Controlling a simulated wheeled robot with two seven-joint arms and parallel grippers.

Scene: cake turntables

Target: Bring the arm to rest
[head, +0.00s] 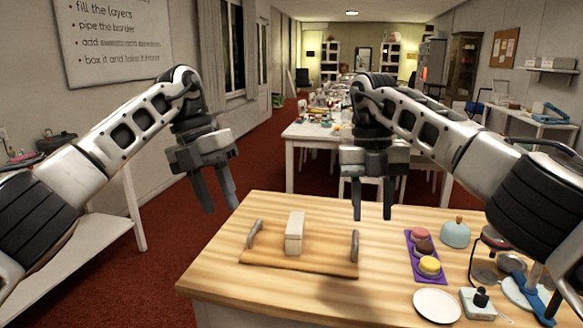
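My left gripper (216,190) hangs in the air off the table's far left corner, fingers pointing down and spread apart with nothing between them. My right gripper (371,200) hangs in front of the table's far edge, fingers pointing down, apart and empty. Both arms are raised, entering from the left and right sides. Neither gripper appears to touch anything.
The wooden table (225,272) holds a wooden board (325,262) with two handles and a pale block (294,233) on it. To the right are a purple tray (412,248) of cakes, a teal dome (455,234) and a white plate (437,305).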

